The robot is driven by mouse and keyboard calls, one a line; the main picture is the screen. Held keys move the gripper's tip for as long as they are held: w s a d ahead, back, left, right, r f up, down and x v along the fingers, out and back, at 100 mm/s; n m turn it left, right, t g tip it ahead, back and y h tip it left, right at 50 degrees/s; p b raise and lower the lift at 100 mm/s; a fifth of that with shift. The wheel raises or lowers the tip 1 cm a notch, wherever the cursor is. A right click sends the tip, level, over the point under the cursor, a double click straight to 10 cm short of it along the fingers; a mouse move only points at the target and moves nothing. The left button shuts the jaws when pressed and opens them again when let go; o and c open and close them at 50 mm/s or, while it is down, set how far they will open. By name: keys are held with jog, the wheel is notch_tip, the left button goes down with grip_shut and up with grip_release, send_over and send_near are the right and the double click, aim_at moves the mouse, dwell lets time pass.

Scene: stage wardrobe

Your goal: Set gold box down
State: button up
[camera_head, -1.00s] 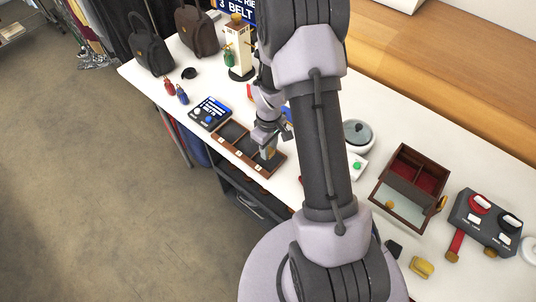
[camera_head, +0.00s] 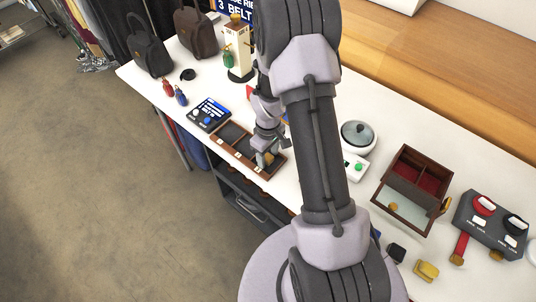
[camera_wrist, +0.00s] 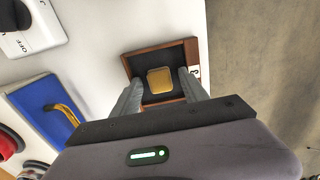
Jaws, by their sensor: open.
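The gold box (camera_wrist: 160,80) lies in the black-lined end compartment of a dark wooden tray (camera_wrist: 160,48) in the wrist view. My gripper (camera_wrist: 159,77) is open, with one finger on each side of the box. Gaps show between the box and both fingers. In the head view, my gripper (camera_head: 268,153) points down at the near right end of the tray (camera_head: 228,152). There the box is small and partly covered by my fingers. The box's underside is hidden, so its contact with the tray floor cannot be seen directly.
A black panel with a blue screen (camera_head: 209,114) stands left of the tray. A white pot (camera_head: 357,136) and an open red-lined box (camera_head: 411,180) stand to the right. A blue panel with a yellow hook (camera_wrist: 48,108) shows in the wrist view. My arm hides the table's middle.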

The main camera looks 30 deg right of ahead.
jog(key=s+a+r+m+t+p, duration=0.1)
jog(key=a+r+m+p, duration=0.15)
jog(key=r, duration=1.15)
jog(key=s+a+r+m+t+p, duration=0.15)
jog(key=a+r, duration=0.25)
jog(key=r, duration=0.9)
jog(key=s+a+r+m+t+y, duration=0.1)
jog(key=s+a+r+m, duration=0.1)
jog(key=s+a+r, duration=0.3)
jog(key=s+a+r+m+t+y, duration=0.1)
jog(key=s+a+r+m+t, duration=0.1)
jog(key=s+a+r, duration=0.2)
jog(key=s+r+p, duration=0.1)
jog(key=s+r, duration=0.2)
jog(key=s, duration=0.2)
jog(key=shift+s+a+r, duration=0.15)
jog(key=shift+s+a, duration=0.2)
